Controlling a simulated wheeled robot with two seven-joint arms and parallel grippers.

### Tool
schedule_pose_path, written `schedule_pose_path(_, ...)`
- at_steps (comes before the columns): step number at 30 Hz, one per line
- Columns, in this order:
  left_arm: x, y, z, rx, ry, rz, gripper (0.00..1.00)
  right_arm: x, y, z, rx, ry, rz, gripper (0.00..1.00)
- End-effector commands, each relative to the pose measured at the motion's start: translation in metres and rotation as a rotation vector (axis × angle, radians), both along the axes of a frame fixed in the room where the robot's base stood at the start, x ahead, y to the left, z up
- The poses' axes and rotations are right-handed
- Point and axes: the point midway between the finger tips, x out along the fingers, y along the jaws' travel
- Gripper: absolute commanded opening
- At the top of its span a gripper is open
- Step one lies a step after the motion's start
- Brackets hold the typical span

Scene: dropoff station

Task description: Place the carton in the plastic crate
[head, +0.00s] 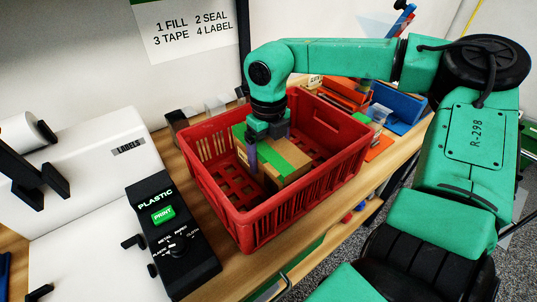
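The red plastic crate (332,170) stands on the wooden bench. The brown carton (293,178) with green tape is inside the crate, low down near its middle. My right gripper (266,160) reaches down into the crate from above, at the carton's left part. One dark finger shows in front of the carton's near side; the other fingertip is hidden, so I cannot tell whether it grips the carton. My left gripper is not in view.
A white label machine (90,165) and a black control panel (172,235) with a green button stand left of the crate. Orange and blue bins (398,103) stand behind it to the right. The crate's walls rise around my gripper.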

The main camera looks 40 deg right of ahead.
Motion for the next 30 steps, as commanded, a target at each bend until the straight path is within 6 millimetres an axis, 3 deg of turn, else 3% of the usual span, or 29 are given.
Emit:
schedule_pose_path(9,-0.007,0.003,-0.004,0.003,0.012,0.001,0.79,0.001,0.000,-0.006,0.000,-0.003,0.000,0.29)
schedule_pose_path(10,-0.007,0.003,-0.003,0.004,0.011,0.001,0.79,0.001,0.000,-0.005,0.000,-0.002,0.000,1.00)
schedule_pose_path(20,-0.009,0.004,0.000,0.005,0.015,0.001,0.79,0.001,0.000,0.002,-0.001,-0.004,-0.001,1.00)
schedule_pose_path(23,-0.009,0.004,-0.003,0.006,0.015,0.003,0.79,0.002,-0.001,0.020,-0.003,-0.007,-0.002,1.00)
schedule_pose_path(30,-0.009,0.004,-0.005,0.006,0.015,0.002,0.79,0.001,0.000,0.086,-0.004,-0.007,-0.001,1.00)
